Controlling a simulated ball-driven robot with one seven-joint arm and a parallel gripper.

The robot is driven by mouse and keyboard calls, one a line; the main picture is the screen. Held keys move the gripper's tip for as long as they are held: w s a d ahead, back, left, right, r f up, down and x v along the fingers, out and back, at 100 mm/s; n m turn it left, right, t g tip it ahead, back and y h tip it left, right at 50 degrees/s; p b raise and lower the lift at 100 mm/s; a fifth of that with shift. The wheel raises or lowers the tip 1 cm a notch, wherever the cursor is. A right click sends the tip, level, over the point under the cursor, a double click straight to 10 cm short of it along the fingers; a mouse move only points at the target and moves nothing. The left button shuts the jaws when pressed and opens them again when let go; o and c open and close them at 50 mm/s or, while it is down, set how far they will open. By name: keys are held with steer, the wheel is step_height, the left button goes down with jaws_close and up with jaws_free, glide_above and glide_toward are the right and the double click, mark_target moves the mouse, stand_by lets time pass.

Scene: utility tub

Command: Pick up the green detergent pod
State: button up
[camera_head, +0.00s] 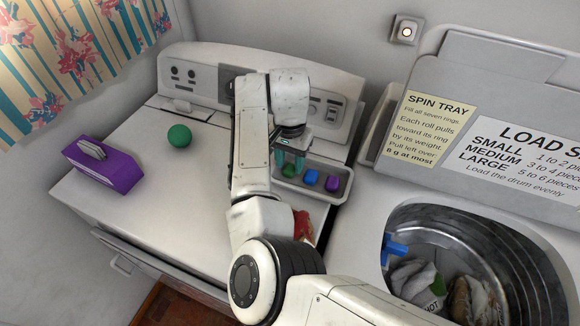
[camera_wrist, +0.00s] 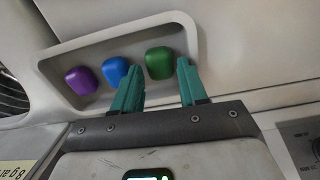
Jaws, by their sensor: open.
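The green detergent pod (camera_wrist: 160,62) sits in a shallow grey tray (camera_wrist: 184,19) with a blue pod (camera_wrist: 116,70) and a purple pod (camera_wrist: 81,80). In the head view the green pod (camera_head: 289,170) is at the left of the row, partly hidden by my gripper (camera_head: 289,160). My gripper has teal fingers and is open and empty. In the wrist view its two fingertips (camera_wrist: 158,68) lie on either side of the green pod, the left one close to the blue pod. I cannot tell how far above the pod they are.
The tray stands on a white machine with a green ball (camera_head: 179,136) and a purple box (camera_head: 104,167) on its top. An open drum (camera_head: 470,265) with clothes is at the right. A red item (camera_head: 303,222) is partly behind my arm.

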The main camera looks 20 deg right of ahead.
steer(key=shift+f, duration=1)
steer(key=c, duration=0.7)
steer(key=shift+r, duration=0.1)
steer(key=shift+r, duration=0.45)
step_height(320, 180, up, 2)
steer(key=shift+r+b, duration=0.1)
steer(key=shift+b, duration=0.55)
steer(key=s+a+r, duration=0.1)
steer(key=s+r, duration=0.2)
steer(key=s, duration=0.1)
steer(key=s+a+r, duration=0.2)
steer(key=s+r, duration=0.1)
steer(key=s, duration=0.2)
steer(key=s+a+r+p, duration=0.1)
steer(key=s+r, duration=0.2)
steer(key=s, duration=0.1)
steer(key=shift+s+a+r, duration=0.15)
steer(key=shift+a+r, duration=0.15)
steer(key=shift+r, duration=0.1)
